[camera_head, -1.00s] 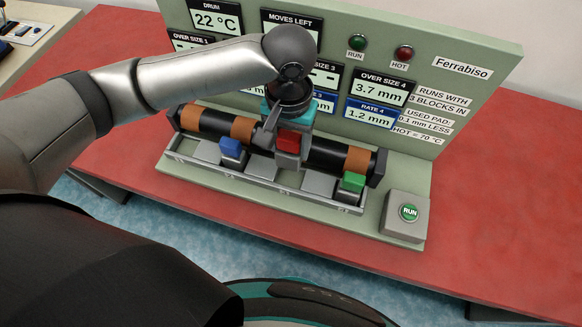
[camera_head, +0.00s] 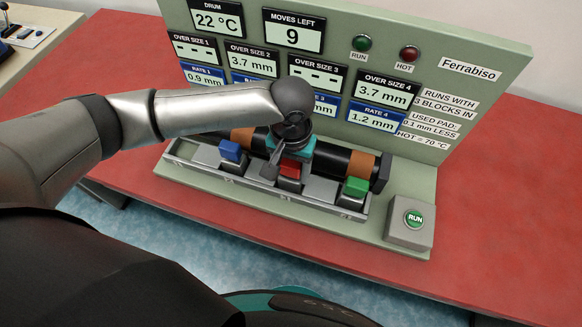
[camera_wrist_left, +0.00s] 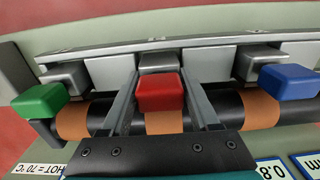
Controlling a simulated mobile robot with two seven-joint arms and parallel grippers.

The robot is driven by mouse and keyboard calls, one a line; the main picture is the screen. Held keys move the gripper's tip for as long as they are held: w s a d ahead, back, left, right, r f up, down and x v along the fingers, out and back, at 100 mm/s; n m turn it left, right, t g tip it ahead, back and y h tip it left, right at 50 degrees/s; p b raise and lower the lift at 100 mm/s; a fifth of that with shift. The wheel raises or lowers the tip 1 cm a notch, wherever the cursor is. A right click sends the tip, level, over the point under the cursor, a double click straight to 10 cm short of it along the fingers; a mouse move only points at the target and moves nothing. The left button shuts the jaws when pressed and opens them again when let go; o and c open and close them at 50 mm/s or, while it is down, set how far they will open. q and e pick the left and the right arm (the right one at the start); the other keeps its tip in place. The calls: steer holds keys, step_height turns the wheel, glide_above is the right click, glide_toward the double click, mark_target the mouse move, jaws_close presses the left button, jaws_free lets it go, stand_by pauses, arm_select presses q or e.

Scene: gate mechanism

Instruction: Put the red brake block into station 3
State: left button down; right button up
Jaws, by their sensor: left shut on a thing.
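The red brake block (camera_head: 290,169) is between the fingers of my left gripper (camera_head: 282,172). It also shows in the left wrist view (camera_wrist_left: 160,92), with a finger of the left gripper (camera_wrist_left: 160,84) on each side. The block is low over the front rail (camera_head: 245,187), between the blue block (camera_head: 231,152) and the green block (camera_head: 355,187), around the third station. A grey metal piece shows just beyond it in the wrist view. I cannot tell whether the block is seated. My right gripper is not in view.
The dark drum with orange bands (camera_head: 361,165) lies behind the rail. The display panel (camera_head: 470,50) stands behind it; size 3 shows dashes and moves left reads 9. The RUN button box (camera_head: 410,232) is at the right. The red table is clear at the right.

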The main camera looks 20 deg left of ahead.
arm_select(q)
steer(key=shift+c, duration=0.6)
jaws_free()
steer(key=shift+r, duration=0.1)
step_height(320, 180, up, 12)
steer(key=p, duration=0.3)
